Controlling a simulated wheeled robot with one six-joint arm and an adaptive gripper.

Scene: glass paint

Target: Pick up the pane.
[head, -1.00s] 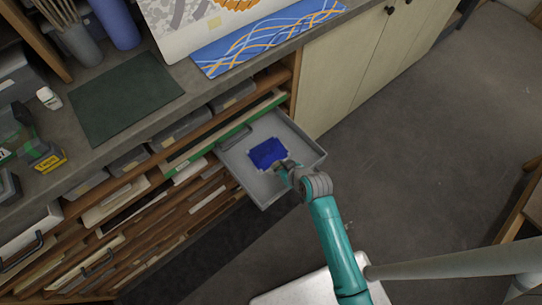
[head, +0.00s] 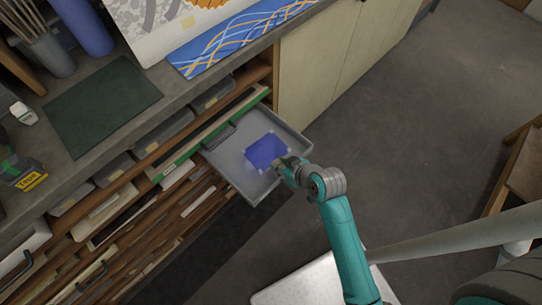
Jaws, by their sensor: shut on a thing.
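The pane (head: 264,150) is a flat blue square with pale corners, seen over the open grey drawer (head: 232,158). My gripper (head: 281,164) reaches in from the lower right and is shut on the pane's near right edge. The fingertips are small and partly hidden by the gripper's own body. I cannot tell exactly how high the pane is above the drawer floor.
The drawer sticks out from a wooden cabinet with several shelves of flat boxes (head: 160,130). Above it is a grey worktop with a dark green mat (head: 102,104) and a blue patterned sheet (head: 235,38). Open floor (head: 400,110) lies to the right.

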